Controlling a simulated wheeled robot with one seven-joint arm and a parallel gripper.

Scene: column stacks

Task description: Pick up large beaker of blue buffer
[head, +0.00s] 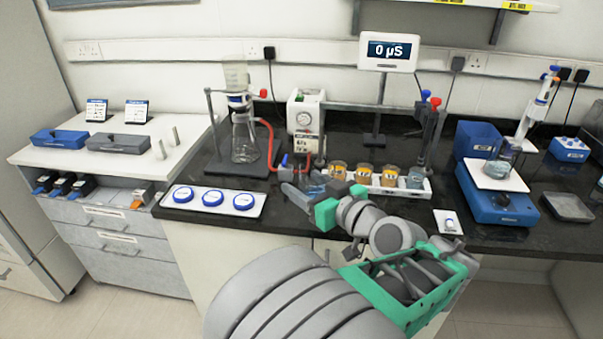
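My gripper (304,191) reaches over the front of the black bench, just left of a white rack. Its grey fingers point left and away, and their gap is hard to make out. Something small and light blue (317,187) shows at the fingers; I cannot tell whether it is a beaker or whether it is held. A beaker with grey-blue content (416,179) stands at the right end of the rack. Another glass beaker with bluish content (497,168) stands on the white plate of a blue device at the right. I cannot tell which is the large beaker of blue buffer.
The white rack (402,190) also holds several orange-filled beakers. A white tray with blue-rimmed discs (212,201) lies to the left. A flask on a stand (245,140), a pump box (304,125) and a meter reading 0 µS (388,52) stand behind.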

